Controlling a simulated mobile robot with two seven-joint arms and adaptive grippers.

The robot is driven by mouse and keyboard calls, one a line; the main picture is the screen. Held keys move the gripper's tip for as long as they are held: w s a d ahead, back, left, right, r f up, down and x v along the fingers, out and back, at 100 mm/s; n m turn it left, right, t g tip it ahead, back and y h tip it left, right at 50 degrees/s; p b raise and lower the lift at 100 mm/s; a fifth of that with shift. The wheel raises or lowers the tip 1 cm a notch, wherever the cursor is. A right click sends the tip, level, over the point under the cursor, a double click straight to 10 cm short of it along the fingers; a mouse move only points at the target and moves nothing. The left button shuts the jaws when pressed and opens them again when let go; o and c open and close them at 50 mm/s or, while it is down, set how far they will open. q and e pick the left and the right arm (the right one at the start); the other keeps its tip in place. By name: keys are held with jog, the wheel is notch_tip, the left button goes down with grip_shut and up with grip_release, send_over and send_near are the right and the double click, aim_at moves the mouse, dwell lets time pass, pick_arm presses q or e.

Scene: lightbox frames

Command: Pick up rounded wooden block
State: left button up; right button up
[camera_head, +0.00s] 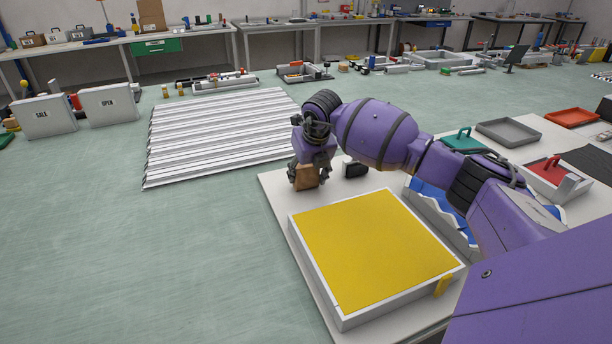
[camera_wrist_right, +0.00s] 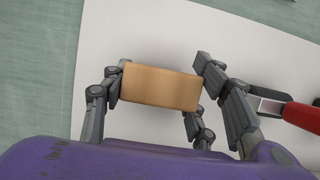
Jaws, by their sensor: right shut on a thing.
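The rounded wooden block (camera_head: 307,177) is light brown and sits at the far left corner of the white table, in the head view. It also shows in the right wrist view (camera_wrist_right: 160,87), lying between my fingers. My right gripper (camera_head: 309,172) points down over the block and is shut on it, with fingers at both its ends in the right wrist view (camera_wrist_right: 161,85). Whether the block touches the tabletop is hard to tell. My left gripper is not in view.
A yellow-topped white box (camera_head: 375,245) stands on the white table (camera_head: 275,190) in front of the block. A small black object (camera_head: 355,170) is just right of my gripper. A red-handled tool (camera_wrist_right: 290,111) lies beside the fingers. Ribbed white panels (camera_head: 215,135) lie beyond the table's left edge.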

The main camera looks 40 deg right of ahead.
jog(key=shift+r, duration=0.1)
jog(key=shift+r, duration=0.55)
jog(key=s+d+r, duration=0.1)
jog(key=s+r, duration=1)
jog(key=s, duration=0.3)
jog(key=shift+d+r, duration=0.35)
jog(key=shift+d, duration=0.05)
